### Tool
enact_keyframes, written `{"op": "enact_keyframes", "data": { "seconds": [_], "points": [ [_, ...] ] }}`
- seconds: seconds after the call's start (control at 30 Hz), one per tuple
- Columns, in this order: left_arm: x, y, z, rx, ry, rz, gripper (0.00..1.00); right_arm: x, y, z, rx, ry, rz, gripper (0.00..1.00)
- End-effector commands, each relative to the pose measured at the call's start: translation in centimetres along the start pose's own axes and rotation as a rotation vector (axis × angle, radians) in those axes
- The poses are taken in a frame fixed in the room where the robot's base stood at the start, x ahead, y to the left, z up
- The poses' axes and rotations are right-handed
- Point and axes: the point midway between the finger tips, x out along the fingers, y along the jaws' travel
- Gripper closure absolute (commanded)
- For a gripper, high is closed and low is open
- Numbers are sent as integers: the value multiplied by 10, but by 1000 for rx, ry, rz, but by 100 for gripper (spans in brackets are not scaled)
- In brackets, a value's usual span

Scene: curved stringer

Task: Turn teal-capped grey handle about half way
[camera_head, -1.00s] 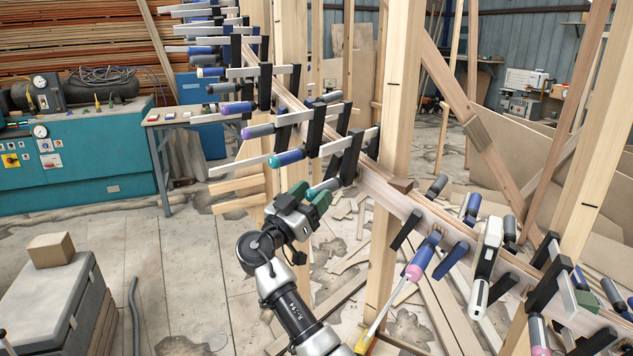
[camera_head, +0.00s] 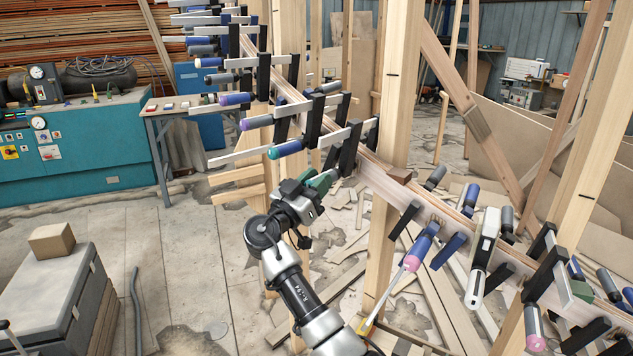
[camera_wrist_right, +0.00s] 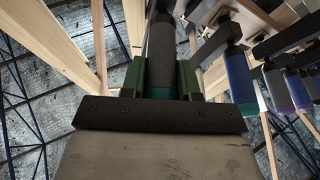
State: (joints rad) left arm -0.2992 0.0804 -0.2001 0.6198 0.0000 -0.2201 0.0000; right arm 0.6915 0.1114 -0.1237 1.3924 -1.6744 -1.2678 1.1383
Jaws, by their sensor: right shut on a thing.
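The teal-capped grey handle (camera_wrist_right: 161,52) stands between the green fingers of my right gripper (camera_wrist_right: 161,80) in the right wrist view. Its teal cap shows as a thin band close to the gripper's dark palm. The fingers are shut on the handle from both sides. In the head view my right gripper (camera_head: 320,183) is at the lower end of the upper clamp row, and its fingers and wrist hide most of this handle. My left gripper is not in view.
A clamp with a blue and teal handle (camera_head: 287,149) sits just above my right gripper. More clamps line the curved wooden stringer (camera_head: 375,178). A wooden post (camera_head: 397,100) rises right of the gripper. A grey case (camera_head: 50,295) stands at lower left, with open floor between.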

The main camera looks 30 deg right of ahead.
Motion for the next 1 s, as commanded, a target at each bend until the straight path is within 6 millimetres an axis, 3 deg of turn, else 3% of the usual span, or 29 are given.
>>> {"op": "enact_keyframes", "data": {
  "seconds": [0.27,0.57,1.0],
  "points": [
    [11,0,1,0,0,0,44,-1,0,2,-94,1,-40,93],
    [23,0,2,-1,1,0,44,-1,-2,2,-327,1,-137,93],
    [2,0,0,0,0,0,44,0,-4,-2,-715,-1,-300,93]
  ]
}}
